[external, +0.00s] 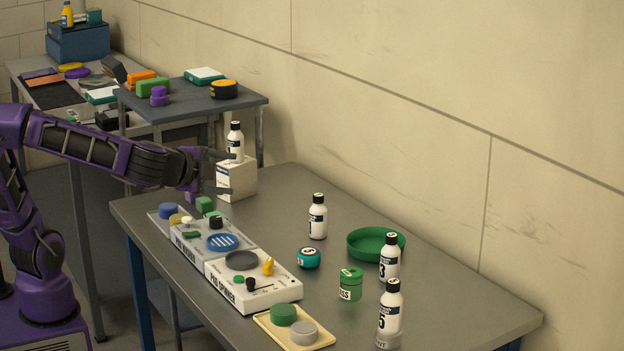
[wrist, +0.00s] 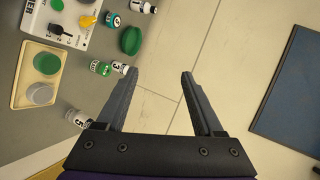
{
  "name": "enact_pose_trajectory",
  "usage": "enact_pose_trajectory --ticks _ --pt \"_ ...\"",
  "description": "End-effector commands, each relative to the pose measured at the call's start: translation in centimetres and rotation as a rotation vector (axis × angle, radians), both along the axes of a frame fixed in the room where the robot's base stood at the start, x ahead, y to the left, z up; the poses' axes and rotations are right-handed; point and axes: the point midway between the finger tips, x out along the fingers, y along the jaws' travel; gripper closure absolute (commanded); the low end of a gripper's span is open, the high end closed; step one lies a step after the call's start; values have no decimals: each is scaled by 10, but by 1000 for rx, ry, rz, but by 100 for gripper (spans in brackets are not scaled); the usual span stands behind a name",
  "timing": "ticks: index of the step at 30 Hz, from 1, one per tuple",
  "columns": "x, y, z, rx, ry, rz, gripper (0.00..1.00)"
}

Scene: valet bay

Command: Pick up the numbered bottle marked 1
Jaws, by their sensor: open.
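Several white bottles with black caps stand on the grey table. One bottle (external: 235,142) is on top of a white block (external: 238,180); a finger crosses near its base and I cannot read its number surely. Another bottle (external: 317,216) stands mid-table, its number hard to read; part of it shows at the wrist view's top edge (wrist: 143,7). The bottles marked 3 (external: 389,258) and 5 (external: 389,315) stand nearer the front right. My gripper (external: 231,173) is open beside the block in the picture; in the wrist view (wrist: 160,74) nothing is between its fingers.
A green bowl (external: 365,254), a teal jar (external: 308,258) and a green jar (external: 350,284) stand among the bottles. Two white devices (external: 255,292) and a yellow tray (external: 318,343) line the table's left side. A wall runs behind.

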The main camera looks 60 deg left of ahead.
Motion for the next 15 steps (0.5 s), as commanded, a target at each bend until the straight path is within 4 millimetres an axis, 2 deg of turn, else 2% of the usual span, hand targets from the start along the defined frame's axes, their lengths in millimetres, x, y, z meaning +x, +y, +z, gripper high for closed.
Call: enact_pose_trajectory --ticks 1,3,6,9,12,15 --pt "5 -24 2 28 -15 -57 31" --pt "8 -57 7 59 -43 -138 31" --pt "8 -99 15 82 -80 -244 31" --pt "13 -132 20 63 -102 -342 31" --pt "34 -143 16 -24 -86 -416 31" --pt "63 -131 3 -154 -41 -449 31"
